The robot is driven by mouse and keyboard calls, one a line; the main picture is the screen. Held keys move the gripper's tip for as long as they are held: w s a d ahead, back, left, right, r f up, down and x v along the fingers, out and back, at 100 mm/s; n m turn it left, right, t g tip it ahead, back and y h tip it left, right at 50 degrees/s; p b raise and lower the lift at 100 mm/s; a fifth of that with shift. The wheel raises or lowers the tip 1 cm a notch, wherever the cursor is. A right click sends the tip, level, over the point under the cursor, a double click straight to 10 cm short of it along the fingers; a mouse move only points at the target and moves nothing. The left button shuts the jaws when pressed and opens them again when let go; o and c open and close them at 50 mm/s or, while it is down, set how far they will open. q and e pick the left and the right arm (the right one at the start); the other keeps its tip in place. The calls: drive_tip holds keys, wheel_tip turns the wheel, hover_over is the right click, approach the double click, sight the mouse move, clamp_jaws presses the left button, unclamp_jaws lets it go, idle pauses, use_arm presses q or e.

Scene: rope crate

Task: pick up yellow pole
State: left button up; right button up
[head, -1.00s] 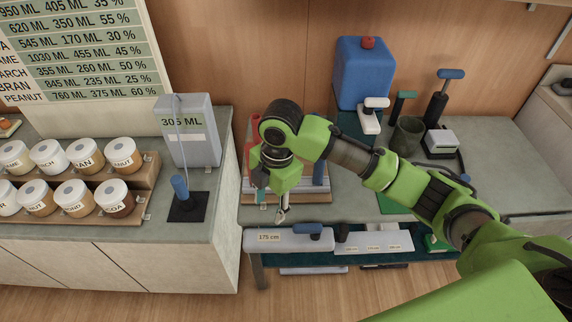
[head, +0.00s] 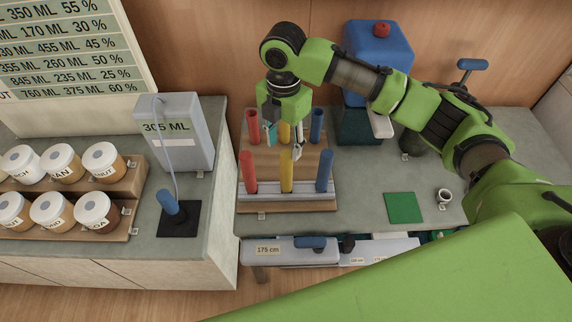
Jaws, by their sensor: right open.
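Two yellow poles stand upright in a wooden rack (head: 258,200) on the counter. The front yellow pole (head: 286,172) is between a red pole (head: 248,172) and a blue pole (head: 324,170). The back yellow pole (head: 284,132) is partly hidden by my right gripper (head: 284,142). The right gripper is open, pointing down over the middle of the rack, with one finger near the back red pole (head: 252,125) and the other near the front yellow pole. I cannot tell whether it touches any pole. My left gripper is not in view.
A blue container (head: 376,60) with a red cap stands behind, right of the rack. A green square (head: 404,208) lies on the counter at right. A grey 305 ML box (head: 176,130) and rows of jars (head: 58,205) are at left.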

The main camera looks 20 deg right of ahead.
sight(286, 177)
drive_tip(key=f, duration=0.4)
drive_tip(key=f+p, duration=0.1)
drive_tip(key=f, duration=0.2)
drive_tip(key=shift+s+f, duration=0.1)
drive_tip(key=shift+s, duration=0.15)
drive_tip(key=shift+f, duration=0.55)
drive_tip(key=f, duration=0.1)
drive_tip(key=f+p, duration=0.1)
drive_tip(key=f, duration=0.2)
drive_tip(key=shift+s+d+f, duration=0.1)
drive_tip(key=shift+s, duration=0.25)
drive_tip(key=shift+f, duration=0.3)
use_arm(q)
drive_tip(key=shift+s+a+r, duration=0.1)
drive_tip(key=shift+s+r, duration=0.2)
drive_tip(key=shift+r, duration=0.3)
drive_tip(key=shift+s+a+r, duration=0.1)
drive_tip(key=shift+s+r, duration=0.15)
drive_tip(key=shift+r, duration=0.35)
use_arm(e)
clamp_jaws()
